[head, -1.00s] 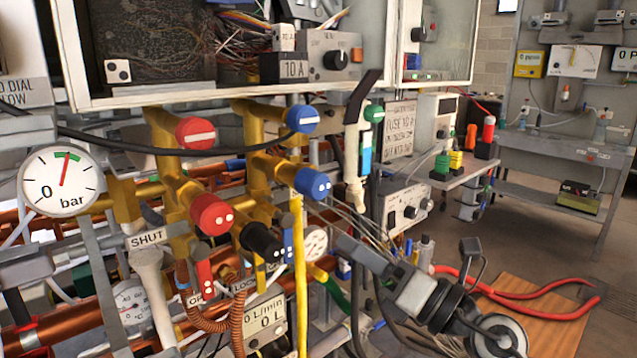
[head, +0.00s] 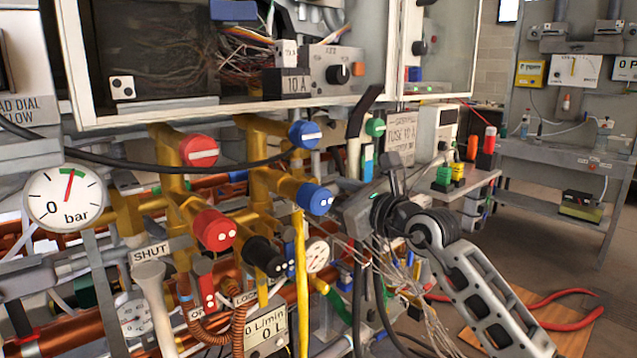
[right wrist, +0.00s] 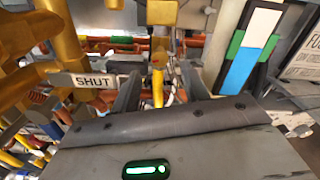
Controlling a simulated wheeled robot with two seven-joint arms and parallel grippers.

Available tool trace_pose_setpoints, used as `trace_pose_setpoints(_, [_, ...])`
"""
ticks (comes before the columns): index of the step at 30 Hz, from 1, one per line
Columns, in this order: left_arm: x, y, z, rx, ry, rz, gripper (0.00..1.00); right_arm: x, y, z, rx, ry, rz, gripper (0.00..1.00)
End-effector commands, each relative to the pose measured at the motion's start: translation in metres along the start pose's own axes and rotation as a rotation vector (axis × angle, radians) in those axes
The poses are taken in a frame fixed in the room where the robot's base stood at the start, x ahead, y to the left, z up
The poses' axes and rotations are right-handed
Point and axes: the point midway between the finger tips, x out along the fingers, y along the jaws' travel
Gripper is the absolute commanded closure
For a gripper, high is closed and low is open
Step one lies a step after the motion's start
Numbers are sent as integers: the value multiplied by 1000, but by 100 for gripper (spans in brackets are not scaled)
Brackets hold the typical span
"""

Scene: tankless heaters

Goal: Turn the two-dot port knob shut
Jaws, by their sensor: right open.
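A SHUT label (head: 151,252) hangs left of the red knob; a SHUT label also shows in the right wrist view (right wrist: 92,81). My right gripper (head: 352,212) is just right of the blue two-dot knob, apart from the black one. In the right wrist view its jaws (right wrist: 158,92) are open, with a yellow pipe beyond. My left gripper is out of view.
A red knob (head: 198,150) and a blue knob (head: 304,134) with white bars sit above. A black cable crosses in front of the upper pipes. A yellow hose (head: 300,285) hangs right of the black knob. A pressure gauge (head: 65,199) is at left. Thin loose wires hang below my right gripper.

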Motion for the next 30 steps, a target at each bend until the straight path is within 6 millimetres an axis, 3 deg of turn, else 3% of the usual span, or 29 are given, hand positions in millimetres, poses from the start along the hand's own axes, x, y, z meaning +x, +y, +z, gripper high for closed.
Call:
trace_pose_setpoints(3, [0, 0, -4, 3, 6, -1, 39, 23, 0, 2, 2, -1, 1, 55])
trace_pose_setpoints(9, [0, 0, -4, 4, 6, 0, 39, 44, 0, 0, 1, 0, 1, 55])
trace_pose_setpoints(21, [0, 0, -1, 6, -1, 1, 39, 50, 0, 0, 2, -1, 0, 55])
trace_pose_setpoints(26, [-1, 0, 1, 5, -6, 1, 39, 50, 0, 0, 2, -1, 0, 100])
trace_pose_setpoints(30, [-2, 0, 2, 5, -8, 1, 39, 50, 0, 0, 3, -1, 1, 100])
